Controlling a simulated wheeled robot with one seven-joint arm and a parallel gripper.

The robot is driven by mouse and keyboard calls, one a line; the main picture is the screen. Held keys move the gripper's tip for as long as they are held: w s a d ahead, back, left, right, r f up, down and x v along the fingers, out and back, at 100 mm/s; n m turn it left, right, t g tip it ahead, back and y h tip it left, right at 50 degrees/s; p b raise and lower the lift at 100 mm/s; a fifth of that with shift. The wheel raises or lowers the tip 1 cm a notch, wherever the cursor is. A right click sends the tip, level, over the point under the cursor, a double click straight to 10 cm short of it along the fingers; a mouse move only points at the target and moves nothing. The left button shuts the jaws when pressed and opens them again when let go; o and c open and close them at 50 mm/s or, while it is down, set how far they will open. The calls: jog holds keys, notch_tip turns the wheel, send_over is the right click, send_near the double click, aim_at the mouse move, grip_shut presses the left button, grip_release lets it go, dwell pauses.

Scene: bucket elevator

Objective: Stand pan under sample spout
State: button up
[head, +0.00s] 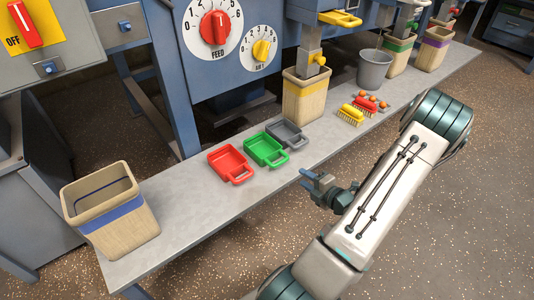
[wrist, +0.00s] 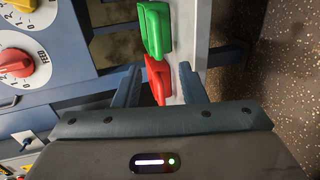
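Three small handled pans stand in a row on the grey bench: a red pan (head: 229,164), a green pan (head: 265,150) and a grey pan (head: 288,134). A spout (head: 310,52) with a yellow knob comes down over a yellow-banded bin; I cannot tell whether it is the sample spout. My gripper (head: 314,180) is empty, in front of the bench edge and right of the red pan. In the wrist view my gripper (wrist: 160,72) has its fingers spread, with the red pan (wrist: 157,78) seen between them and the green pan (wrist: 154,30) beyond.
The bench (head: 190,205) also holds a blue-banded bin (head: 110,212), a yellow-banded bin (head: 305,98), red and yellow brushes (head: 352,112) and a grey bucket (head: 374,70). Dial panels stand behind it. The speckled floor in front is open.

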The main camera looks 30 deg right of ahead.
jog(key=b, duration=0.2)
send_near(282, 160)
jog(key=w, duration=0.1)
jog(key=w+f, duration=0.1)
jog(key=w+a+f, duration=0.1)
jog(key=shift+w, duration=0.4)
jog(key=shift+d+b+x, duration=0.15)
jog(key=shift+b+x, duration=0.3)
jog(key=shift+x, duration=1)
jog(key=shift+d+b+x, duration=0.1)
jog(key=shift+b+x, duration=0.3)
jog(key=shift+x, duration=1.1)
jog(key=shift+r, duration=0.1)
grip_shut()
